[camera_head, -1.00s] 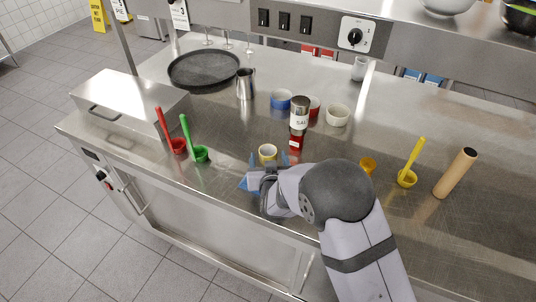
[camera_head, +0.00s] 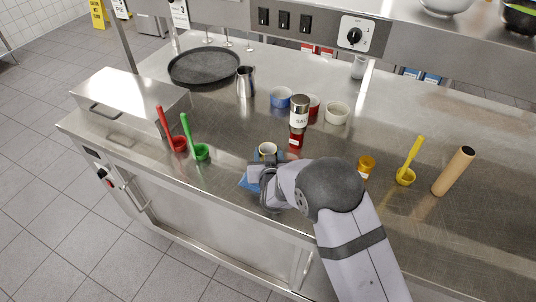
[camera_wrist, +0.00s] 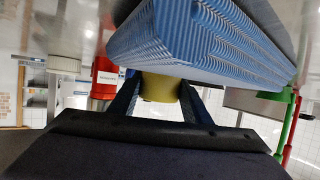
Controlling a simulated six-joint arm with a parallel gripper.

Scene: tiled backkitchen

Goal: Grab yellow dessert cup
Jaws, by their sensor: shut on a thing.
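The yellow dessert cup (camera_head: 268,149) stands near the front of the steel counter in the head view, with its pale inside facing up. My gripper (camera_head: 263,162) is at the cup's near side and hides its lower part. In the wrist view the yellow cup (camera_wrist: 159,87) sits between the two dark fingers of my gripper (camera_wrist: 158,100), which are shut on it.
Blue (camera_head: 281,98) and cream (camera_head: 336,113) cups are farther back. Green (camera_head: 201,152) and red (camera_head: 178,143) scoops stand left; a yellow scoop (camera_head: 405,177) and wooden roller (camera_head: 453,171) stand right.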

